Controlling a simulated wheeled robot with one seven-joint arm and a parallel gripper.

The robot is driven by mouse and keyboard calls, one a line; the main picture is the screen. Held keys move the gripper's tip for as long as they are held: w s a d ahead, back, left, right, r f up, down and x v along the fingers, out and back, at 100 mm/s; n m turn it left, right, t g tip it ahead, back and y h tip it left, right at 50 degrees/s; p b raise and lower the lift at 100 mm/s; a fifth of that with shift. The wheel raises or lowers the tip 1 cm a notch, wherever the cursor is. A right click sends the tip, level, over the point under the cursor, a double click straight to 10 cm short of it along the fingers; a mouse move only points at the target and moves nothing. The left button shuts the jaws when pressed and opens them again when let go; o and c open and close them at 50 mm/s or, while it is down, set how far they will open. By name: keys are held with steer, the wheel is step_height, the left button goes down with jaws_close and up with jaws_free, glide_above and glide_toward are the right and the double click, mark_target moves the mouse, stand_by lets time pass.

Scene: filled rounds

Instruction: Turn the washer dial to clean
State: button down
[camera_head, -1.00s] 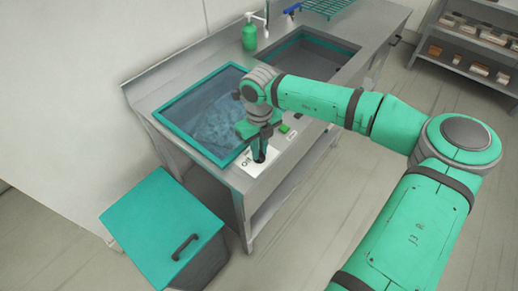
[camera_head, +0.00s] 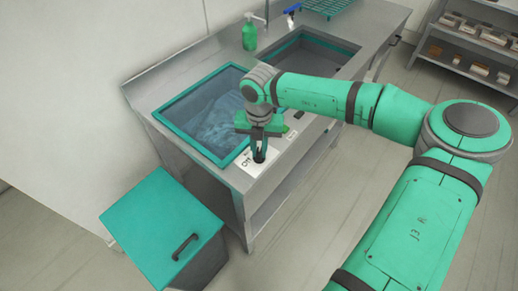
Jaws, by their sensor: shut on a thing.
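My gripper (camera_head: 260,150) points down over the white label plate (camera_head: 250,167) at the front edge of the steel counter. It is shut on the dark washer dial (camera_head: 260,156), which is mostly hidden between the fingers. Lettering that looks like "Off" shows on the plate's left part. The rest of its marks are too small or covered, so I cannot tell where the dial points. The washer (camera_head: 160,112) has a teal-framed glass lid, closed, with bluish cloth visible beneath it, left of my gripper.
A green soap bottle (camera_head: 249,36) and a sink (camera_head: 310,57) are behind. A teal-lidded bin (camera_head: 160,225) stands at front left. A shelf (camera_head: 470,50) stands at far right.

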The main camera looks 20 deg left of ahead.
mark_target(258, 153)
steer(key=shift+r+m, duration=0.1)
steer(key=shift+m, duration=0.2)
steer(key=c, duration=1.7)
jaws_free()
step_height(258, 153, up, 11)
steer(key=shift+f, duration=0.15)
steer(key=shift+a, duration=0.1)
